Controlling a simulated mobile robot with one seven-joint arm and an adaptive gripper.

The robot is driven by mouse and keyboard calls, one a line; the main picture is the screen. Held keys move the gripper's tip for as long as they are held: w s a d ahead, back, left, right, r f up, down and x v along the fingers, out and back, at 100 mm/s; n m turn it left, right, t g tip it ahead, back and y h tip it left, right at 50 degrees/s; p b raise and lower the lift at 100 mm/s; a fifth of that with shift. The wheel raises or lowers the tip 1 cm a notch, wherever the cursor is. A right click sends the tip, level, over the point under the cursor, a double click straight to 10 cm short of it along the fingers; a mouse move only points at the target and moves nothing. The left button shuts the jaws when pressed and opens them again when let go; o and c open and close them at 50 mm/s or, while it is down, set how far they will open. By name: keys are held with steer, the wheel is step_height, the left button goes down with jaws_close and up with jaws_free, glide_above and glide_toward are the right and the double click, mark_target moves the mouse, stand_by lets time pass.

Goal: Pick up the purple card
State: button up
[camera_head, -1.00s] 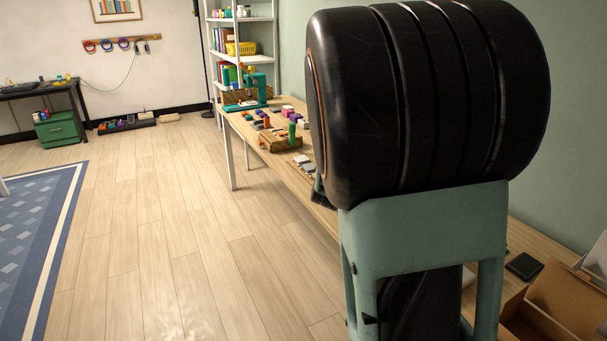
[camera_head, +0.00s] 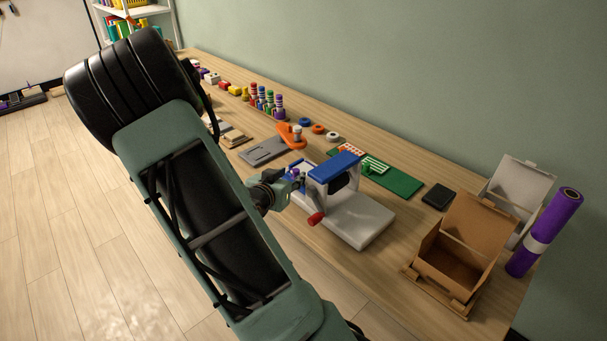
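I cannot make out a purple card for certain in the head view. My gripper (camera_head: 297,179) is small in the picture at the end of my teal arm, over the workbench (camera_head: 455,318). It is just left of a white-and-blue bench device (camera_head: 362,224) with a red handle. Its fingers blend with the device's blue parts, so I cannot tell whether it is open or shut, holding anything, or touching the device. My arm hides part of the bench's near left side.
An open cardboard box (camera_head: 457,262), a white box (camera_head: 520,192) and a purple roll (camera_head: 548,228) stand at the right end. A green board (camera_head: 397,180), a grey plate (camera_head: 265,151) and several coloured pegs (camera_head: 267,104) lie farther back. A wall runs behind the bench.

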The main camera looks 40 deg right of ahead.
mark_target(295, 172)
steer(key=x, duration=0.5)
steer(key=shift+w+d, duration=0.15)
steer(key=shift+d, duration=0.05)
jaws_close()
